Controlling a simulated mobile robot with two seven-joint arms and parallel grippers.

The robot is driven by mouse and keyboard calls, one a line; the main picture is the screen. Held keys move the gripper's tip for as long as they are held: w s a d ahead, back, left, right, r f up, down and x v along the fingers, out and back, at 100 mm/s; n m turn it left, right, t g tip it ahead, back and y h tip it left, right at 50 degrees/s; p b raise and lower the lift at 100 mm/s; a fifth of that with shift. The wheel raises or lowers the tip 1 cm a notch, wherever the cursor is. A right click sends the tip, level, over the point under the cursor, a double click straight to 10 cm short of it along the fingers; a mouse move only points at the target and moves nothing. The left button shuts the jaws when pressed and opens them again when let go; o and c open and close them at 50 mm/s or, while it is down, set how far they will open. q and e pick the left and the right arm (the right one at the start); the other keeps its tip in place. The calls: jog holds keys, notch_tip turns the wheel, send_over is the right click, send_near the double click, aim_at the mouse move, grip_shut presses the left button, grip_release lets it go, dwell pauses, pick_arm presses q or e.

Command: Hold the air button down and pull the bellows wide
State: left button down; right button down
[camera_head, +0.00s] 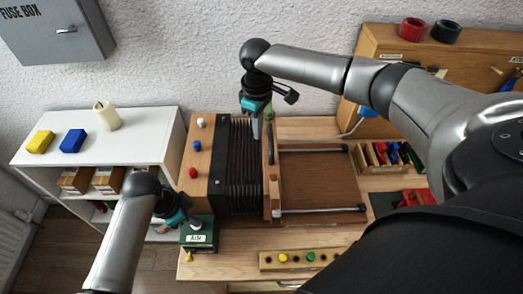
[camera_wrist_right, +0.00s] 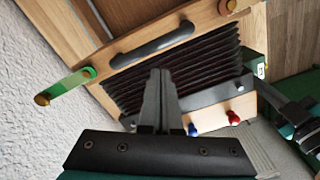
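The black pleated bellows (camera_head: 243,165) stands between a wooden end block with coloured knobs and an upright wooden board (camera_head: 271,185). Its pleats are close together. The board carries a dark bar handle (camera_head: 270,143), also in the right wrist view (camera_wrist_right: 152,47). My right gripper (camera_head: 256,132) is over the bellows' far end, beside the handle and not around it. Its fingers look closed together and empty in the wrist view (camera_wrist_right: 160,80). My left gripper (camera_head: 193,221) points down at the green box labelled AIR (camera_head: 197,240). It hides the button, so contact and finger opening are unclear.
Two metal rails (camera_head: 322,209) run right from the board over a bare brown bed (camera_head: 318,180). A wooden strip with coloured pegs (camera_head: 300,259) lies in front. A rack of coloured pieces (camera_head: 388,156) stands right. A white shelf (camera_head: 95,145) is left.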

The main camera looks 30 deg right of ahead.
jog(key=shift+f, duration=1.9)
jog(key=shift+s+d, duration=0.55)
jog(key=shift+d, duration=0.3)
jog(key=shift+s+d, duration=0.5)
jog(key=shift+d, duration=0.35)
